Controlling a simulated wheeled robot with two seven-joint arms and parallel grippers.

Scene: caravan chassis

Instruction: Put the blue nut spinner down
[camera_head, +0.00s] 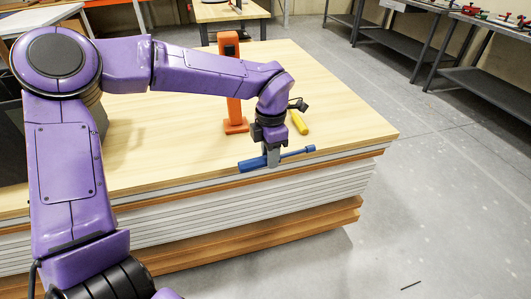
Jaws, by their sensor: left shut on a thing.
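The blue nut spinner (252,164) has a thick blue handle at its left and a thin shaft running right to a small blue end. It lies roughly level near the front edge of the wooden board stack (160,140). My left gripper (272,160) points down and is shut on the nut spinner around the front of its handle. I cannot tell whether the spinner touches the board top. My right gripper is not in view.
An orange upright stand (234,85) is behind my left gripper. A yellow-handled tool (299,122) lies to its right. Dark metal benches (480,85) stand at the back right.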

